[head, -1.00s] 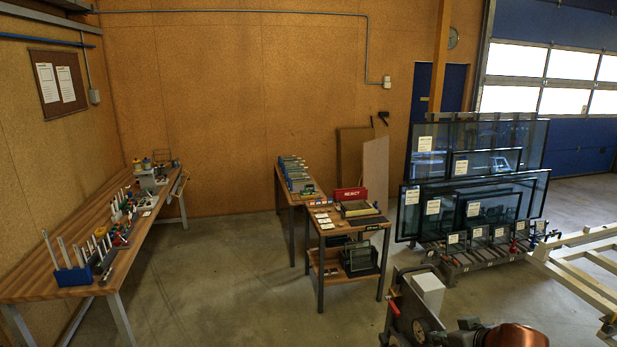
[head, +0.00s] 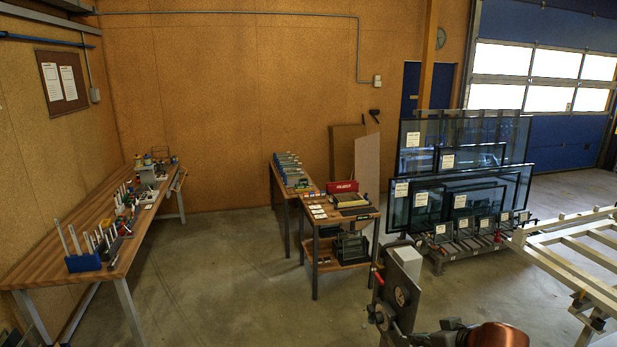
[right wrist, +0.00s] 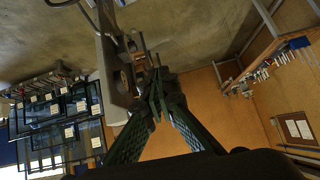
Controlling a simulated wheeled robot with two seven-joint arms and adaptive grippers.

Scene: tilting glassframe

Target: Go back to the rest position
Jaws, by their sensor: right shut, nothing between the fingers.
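My right gripper (right wrist: 155,92) shows in the right wrist view, where its two dark green mesh fingers come together at the tips. It is shut with nothing between the fingers. In the head view my right arm reaches in from the bottom edge, right of centre, over open floor in front of the small table. The details of its fingers are hard to make out there. My left gripper is not in view.
A long workbench (head: 35,275) with tools stands at left. The small table (head: 345,212) has a red reject box (head: 342,187). Glass frames (head: 480,190) stand on a rack behind at right. A pale slatted frame (head: 565,250) is at far right. Floor at left centre is clear.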

